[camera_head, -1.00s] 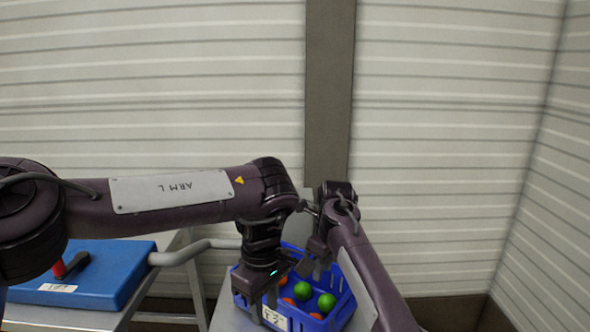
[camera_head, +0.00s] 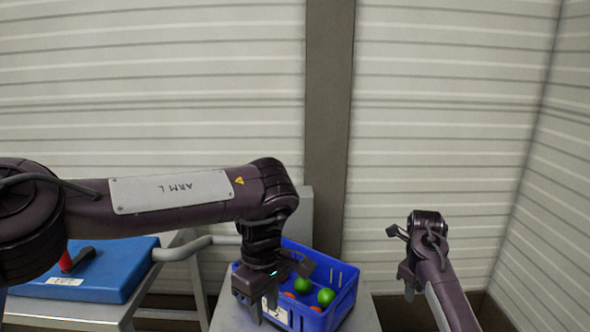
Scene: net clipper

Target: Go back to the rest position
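My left gripper (camera_head: 266,304) hangs down at the left front side of the blue crate (camera_head: 342,300). Its fingers partly hide the crate's near wall, and I cannot tell how far apart they are. My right gripper (camera_head: 406,287) is to the right of the crate, clear of it, with its fingers pointing down and little of them showing. Green balls (camera_head: 326,296) and orange balls (camera_head: 289,295) lie inside the crate.
The crate stands on a grey table (camera_head: 362,318). A blue box-like device (camera_head: 110,270) with a red-and-black handle sits on a metal bench at the left. A grey pipe (camera_head: 185,250) runs between them. A ribbed wall is behind.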

